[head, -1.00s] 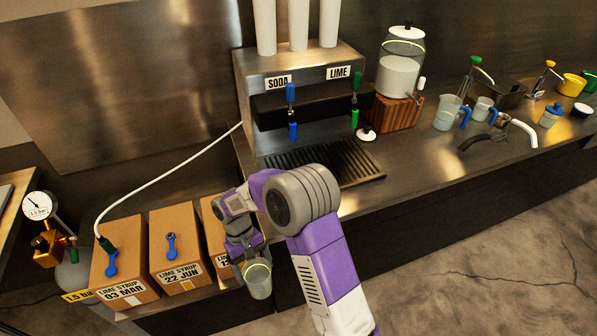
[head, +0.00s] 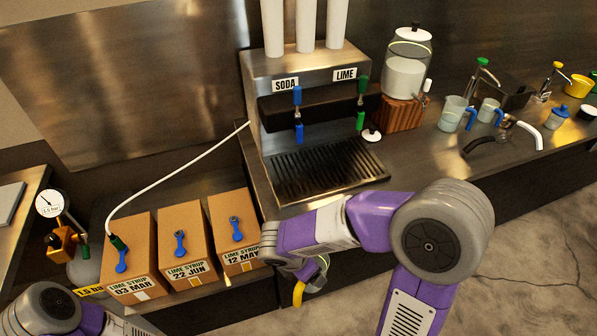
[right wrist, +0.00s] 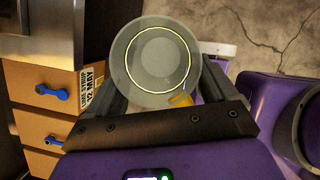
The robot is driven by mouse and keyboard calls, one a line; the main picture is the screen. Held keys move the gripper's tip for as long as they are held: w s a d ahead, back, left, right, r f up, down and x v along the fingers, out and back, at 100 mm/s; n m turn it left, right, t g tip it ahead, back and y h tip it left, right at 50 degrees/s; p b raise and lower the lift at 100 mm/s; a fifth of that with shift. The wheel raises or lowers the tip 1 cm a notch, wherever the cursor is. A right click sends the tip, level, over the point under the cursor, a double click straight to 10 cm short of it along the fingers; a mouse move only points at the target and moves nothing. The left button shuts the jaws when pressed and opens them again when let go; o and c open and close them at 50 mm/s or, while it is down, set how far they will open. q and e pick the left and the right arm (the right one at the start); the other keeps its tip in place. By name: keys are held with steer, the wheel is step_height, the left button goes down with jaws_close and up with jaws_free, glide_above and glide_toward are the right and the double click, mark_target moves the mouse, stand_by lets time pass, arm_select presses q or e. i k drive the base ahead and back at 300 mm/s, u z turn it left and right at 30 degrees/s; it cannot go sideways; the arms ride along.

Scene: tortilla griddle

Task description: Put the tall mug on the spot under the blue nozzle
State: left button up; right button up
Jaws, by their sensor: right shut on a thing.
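My right gripper (head: 316,280) is shut on a translucent grey mug (right wrist: 157,58) with a bright ring line and a yellow handle (head: 298,292). In the right wrist view I look down into it between the fingers (right wrist: 157,90). In the head view my wrist hides most of it, so its height is unclear. It hangs in front of the counter, below and right of the syrup boxes. The blue nozzle (head: 299,133) is under the SODA label, above the black drip tray (head: 322,172). The tray below it is empty. My left gripper is out of view.
The green nozzle (head: 360,121) and a white-lidded item (head: 371,136) are at the dispenser's right. Syrup boxes (head: 184,240) stand at left. Two blue-handled mugs (head: 451,114) (head: 488,110) stand on the right counter near a glass jar (head: 405,75).

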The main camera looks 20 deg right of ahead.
mark_target(300, 180)
steer(key=i, duration=0.95)
